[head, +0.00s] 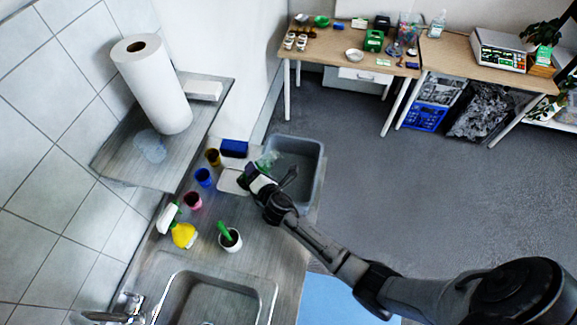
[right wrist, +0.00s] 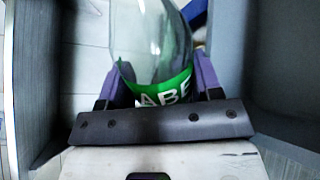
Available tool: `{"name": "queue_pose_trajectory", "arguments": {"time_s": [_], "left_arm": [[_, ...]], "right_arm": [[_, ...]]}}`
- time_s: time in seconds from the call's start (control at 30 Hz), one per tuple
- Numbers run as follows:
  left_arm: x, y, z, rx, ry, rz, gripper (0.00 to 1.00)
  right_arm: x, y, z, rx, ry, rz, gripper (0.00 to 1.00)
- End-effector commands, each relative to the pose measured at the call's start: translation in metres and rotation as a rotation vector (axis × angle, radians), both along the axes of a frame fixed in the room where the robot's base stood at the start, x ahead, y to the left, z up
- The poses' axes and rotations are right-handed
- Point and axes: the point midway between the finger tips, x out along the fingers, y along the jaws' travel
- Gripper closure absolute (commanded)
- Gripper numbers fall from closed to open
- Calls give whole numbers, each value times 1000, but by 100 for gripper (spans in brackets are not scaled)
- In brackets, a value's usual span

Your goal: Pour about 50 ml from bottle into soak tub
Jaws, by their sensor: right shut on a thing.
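The bottle (head: 267,161) is clear with a green label. In the head view it shows small at the left edge of the grey soak tub (head: 322,165). My right gripper (head: 256,178) is shut on the bottle. In the right wrist view the bottle (right wrist: 150,45) stands between the purple fingers, with its label just above the dark gripper bar. The bottle looks tilted toward the tub, but its mouth and liquid level cannot be made out. I see no stream of liquid. Grey walls show at both sides of the right wrist view. My left gripper is not in view.
A white tray (head: 231,181), blue block (head: 234,148) and several coloured cups, such as the blue cup (head: 204,178), stand left of the gripper. A spray bottle (head: 168,217), white pot (head: 230,240) and sink (head: 215,297) are nearer. A paper roll (head: 152,85) stands on the shelf.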

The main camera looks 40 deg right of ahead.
Motion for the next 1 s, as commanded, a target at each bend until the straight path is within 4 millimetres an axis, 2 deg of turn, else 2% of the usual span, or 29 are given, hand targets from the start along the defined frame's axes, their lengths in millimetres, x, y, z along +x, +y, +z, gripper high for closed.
{"name": "queue_pose_trajectory", "arguments": {"time_s": [0.8,1.0], "left_arm": [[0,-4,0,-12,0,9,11],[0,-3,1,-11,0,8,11]], "right_arm": [[0,0,1,-1,-1,0,71],[0,-4,2,-78,7,0,71]]}}
